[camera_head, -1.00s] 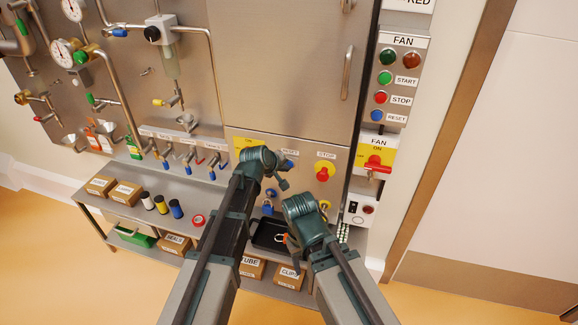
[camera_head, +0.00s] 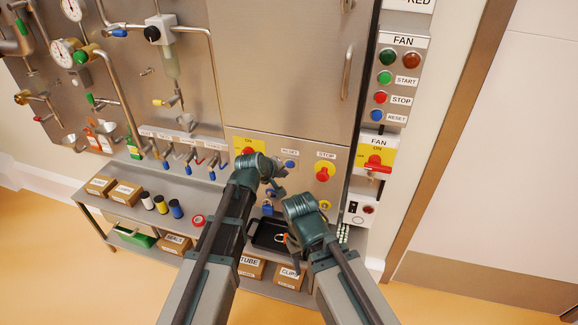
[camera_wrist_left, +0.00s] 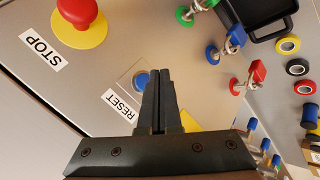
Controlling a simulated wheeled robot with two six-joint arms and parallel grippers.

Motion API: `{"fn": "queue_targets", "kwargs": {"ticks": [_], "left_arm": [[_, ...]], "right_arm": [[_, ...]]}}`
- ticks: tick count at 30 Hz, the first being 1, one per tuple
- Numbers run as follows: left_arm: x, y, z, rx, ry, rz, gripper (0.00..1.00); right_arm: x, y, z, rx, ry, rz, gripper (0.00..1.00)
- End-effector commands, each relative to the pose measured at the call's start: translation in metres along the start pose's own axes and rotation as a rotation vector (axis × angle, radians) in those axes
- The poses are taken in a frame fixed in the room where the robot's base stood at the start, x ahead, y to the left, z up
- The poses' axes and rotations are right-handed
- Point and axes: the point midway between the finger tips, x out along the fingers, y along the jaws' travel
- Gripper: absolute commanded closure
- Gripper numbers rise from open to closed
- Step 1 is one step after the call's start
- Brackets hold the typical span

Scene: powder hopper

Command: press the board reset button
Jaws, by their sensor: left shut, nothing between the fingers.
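The board's blue reset button (camera_head: 289,164) sits under a RESET label on the steel panel, left of the red STOP button (camera_head: 322,174). In the left wrist view, the blue button (camera_wrist_left: 141,79) is just left of my left fingertips (camera_wrist_left: 158,73), which overlap its edge in the picture. I cannot tell whether they touch it. My left gripper (camera_head: 279,189) is shut and empty, in front of the panel, just below and left of the button in the head view.
A separate FAN box at the right has its own blue RESET button (camera_head: 376,116). A yellow-backed switch (camera_head: 248,149) is left of the board button. Valves with coloured handles and a black tray (camera_head: 268,236) lie below.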

Motion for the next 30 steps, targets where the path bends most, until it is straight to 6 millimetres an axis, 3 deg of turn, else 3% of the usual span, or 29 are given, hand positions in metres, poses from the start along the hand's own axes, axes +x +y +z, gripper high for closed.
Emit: {"fn": "queue_targets", "kwargs": {"ticks": [11,30], "left_arm": [[-0.025,-0.018,0.019,0.0,0.0,0.0,1.0],[-0.025,-0.019,0.019,0.0,0.0,0.0,1.0]], "right_arm": [[0.0,0.0,0.0,0.0,0.0,0.0,0.47],[0.0,0.0,0.0,0.0,0.0,0.0,0.47]]}}
